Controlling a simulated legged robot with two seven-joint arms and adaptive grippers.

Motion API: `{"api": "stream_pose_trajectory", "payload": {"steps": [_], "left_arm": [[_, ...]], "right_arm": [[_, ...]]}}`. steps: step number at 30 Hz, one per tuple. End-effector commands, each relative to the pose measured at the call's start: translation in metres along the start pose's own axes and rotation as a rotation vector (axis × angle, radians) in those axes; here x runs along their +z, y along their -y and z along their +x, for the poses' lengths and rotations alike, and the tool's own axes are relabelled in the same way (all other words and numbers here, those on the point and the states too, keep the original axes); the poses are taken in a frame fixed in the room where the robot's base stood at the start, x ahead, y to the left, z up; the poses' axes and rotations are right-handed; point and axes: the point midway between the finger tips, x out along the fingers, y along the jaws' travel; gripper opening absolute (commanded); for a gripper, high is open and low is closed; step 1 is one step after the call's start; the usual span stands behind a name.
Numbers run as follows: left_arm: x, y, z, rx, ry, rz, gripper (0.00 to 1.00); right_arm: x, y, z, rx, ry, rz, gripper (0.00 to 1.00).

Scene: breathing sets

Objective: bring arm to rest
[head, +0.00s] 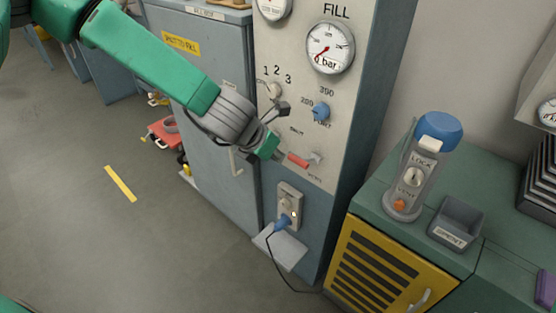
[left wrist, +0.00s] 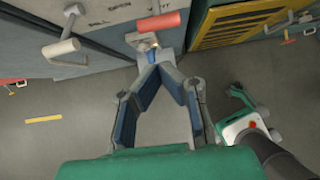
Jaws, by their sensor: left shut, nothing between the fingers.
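My left arm comes in from the upper left of the head view. My left gripper (head: 272,143) is at the front of the fill panel (head: 350,100), just left of a red lever (head: 298,160). In the left wrist view, the fingers of the left gripper (left wrist: 160,68) come together at their tips with nothing between them. The red lever (left wrist: 158,22) lies beyond the tips there. Whether the fingers touch the panel I cannot tell. My right gripper is not in view.
The panel carries a gauge (head: 330,47), a blue knob (head: 321,111) and a socket with a blue plug (head: 283,222). A green bench (head: 390,225) on the right holds a blue-topped device (head: 425,160) and a grey bin (head: 455,222). Floor on the left is mostly clear.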

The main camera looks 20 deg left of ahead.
Motion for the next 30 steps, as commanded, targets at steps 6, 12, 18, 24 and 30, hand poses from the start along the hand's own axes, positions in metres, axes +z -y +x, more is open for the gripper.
{"api": "stream_pose_trajectory", "payload": {"steps": [6, 12, 18, 24, 30], "left_arm": [[0.0, 0.0, 0.001, 0.0, -0.001, 0.001, 0.0], [-0.001, 0.0, 0.0, 0.0, -0.001, 0.004, 0.0], [-0.055, 0.01, 0.029, 0.003, -0.069, 0.275, 0.0], [-0.196, 0.027, 0.076, -0.084, -0.226, 1.056, 0.0], [-0.344, 0.034, 0.088, -0.36, -0.304, 1.951, 0.0]], "right_arm": [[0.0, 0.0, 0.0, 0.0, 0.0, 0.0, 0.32], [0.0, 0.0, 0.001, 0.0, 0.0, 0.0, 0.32], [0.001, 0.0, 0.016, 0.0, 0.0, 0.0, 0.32], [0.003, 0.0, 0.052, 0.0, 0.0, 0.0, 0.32], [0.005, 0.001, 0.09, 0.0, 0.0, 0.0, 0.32]]}}
